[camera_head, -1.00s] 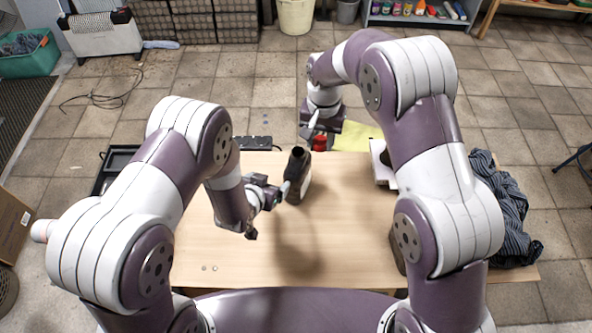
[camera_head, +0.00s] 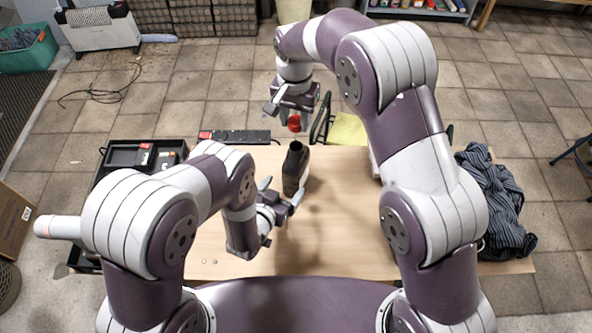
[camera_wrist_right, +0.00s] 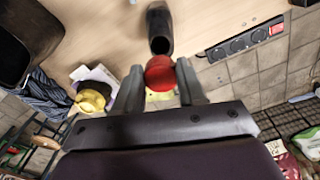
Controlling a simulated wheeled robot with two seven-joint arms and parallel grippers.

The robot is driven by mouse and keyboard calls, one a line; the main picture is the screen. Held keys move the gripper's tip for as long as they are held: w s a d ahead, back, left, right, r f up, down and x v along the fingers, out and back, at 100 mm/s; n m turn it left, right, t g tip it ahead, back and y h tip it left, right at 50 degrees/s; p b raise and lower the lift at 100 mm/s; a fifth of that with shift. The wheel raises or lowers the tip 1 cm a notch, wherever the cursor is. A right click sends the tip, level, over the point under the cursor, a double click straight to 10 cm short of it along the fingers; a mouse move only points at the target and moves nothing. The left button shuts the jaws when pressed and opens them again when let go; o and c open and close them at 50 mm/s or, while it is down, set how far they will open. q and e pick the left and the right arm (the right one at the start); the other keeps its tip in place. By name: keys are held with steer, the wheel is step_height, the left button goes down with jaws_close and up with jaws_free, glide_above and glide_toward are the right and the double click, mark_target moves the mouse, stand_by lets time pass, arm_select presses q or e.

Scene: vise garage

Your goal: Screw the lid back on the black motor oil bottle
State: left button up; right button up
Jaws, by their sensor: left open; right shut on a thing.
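The black motor oil bottle (camera_head: 296,169) stands on the table, its neck uncovered. In the right wrist view the bottle (camera_wrist_right: 159,24) appears beyond the lid, with its dark round mouth toward me. My right gripper (camera_head: 296,118) is shut on the red lid (camera_head: 294,124) and holds it above and behind the bottle, apart from the neck. The lid also shows between the fingers in the right wrist view (camera_wrist_right: 160,74). My left gripper (camera_head: 281,193) is open just in front of the bottle, its fingers pointing toward the bottle's lower part. I cannot tell whether they touch it.
A power strip (camera_head: 235,137) lies at the table's back edge. A black tray (camera_head: 112,158) with items is at the left. A striped cloth (camera_head: 492,200) lies at the right, and a yellow sheet (camera_head: 347,130) at the back. The table's front middle is clear.

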arm_select(q)
steer(key=x, duration=0.8)
steer(key=c, duration=1.5)
arm_select(e)
glide_above(295, 140)
steer(key=s, duration=0.2)
steer(key=shift+f, duration=2.5)
steer(key=shift+f, duration=0.9)
steer(key=shift+f, duration=0.55)
